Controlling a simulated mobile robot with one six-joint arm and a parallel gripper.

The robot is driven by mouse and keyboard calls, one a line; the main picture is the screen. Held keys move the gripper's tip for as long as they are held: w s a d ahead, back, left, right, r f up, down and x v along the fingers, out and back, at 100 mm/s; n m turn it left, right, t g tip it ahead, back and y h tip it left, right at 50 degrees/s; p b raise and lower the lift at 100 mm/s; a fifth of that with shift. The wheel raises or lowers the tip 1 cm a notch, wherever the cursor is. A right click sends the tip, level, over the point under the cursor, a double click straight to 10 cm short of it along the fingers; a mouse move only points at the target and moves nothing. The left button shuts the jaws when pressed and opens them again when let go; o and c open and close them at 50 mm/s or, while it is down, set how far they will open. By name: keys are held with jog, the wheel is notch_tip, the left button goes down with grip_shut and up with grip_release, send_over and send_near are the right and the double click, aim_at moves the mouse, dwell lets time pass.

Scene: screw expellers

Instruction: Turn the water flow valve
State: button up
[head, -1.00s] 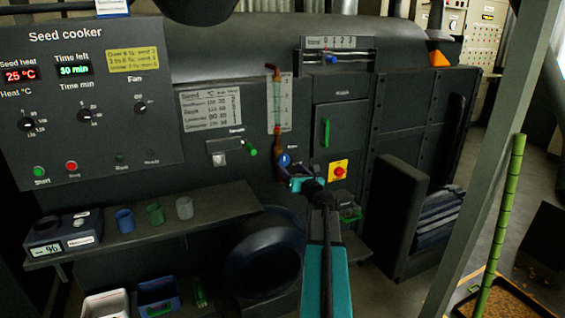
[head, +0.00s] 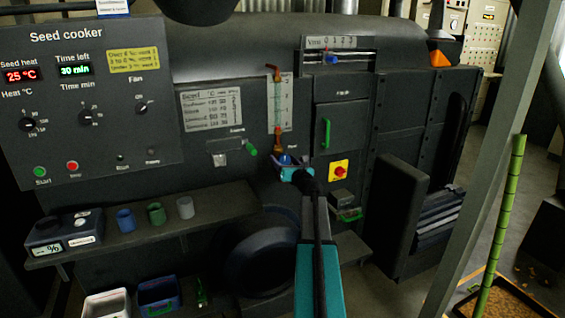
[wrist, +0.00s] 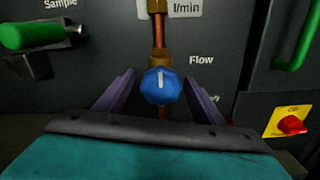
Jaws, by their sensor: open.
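The water flow valve is a blue round knob (wrist: 160,86) with a white mark pointing straight up, below a copper pipe (wrist: 159,32) and brass fitting. The word "Flow" is printed to its right. In the head view the blue knob (head: 285,159) sits at the bottom of the sight tube, partly hidden by my gripper. My gripper (head: 286,166) is at the knob. In the wrist view the open purple fingers (wrist: 160,92) stand on either side of the knob, with visible gaps between them and it.
A green sample handle (wrist: 35,36) is at upper left in the wrist view. A red switch on a yellow plate (wrist: 289,122) and a green door handle (wrist: 294,38) are at the right. A shelf with small cups (head: 157,213) juts out at lower left in the head view.

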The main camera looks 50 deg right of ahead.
jog(key=c, duration=0.9)
jog(key=shift+s+a, duration=0.1)
jog(key=shift+a, duration=0.3)
jog(key=shift+c, duration=0.6)
jog(key=shift+d, duration=0.3)
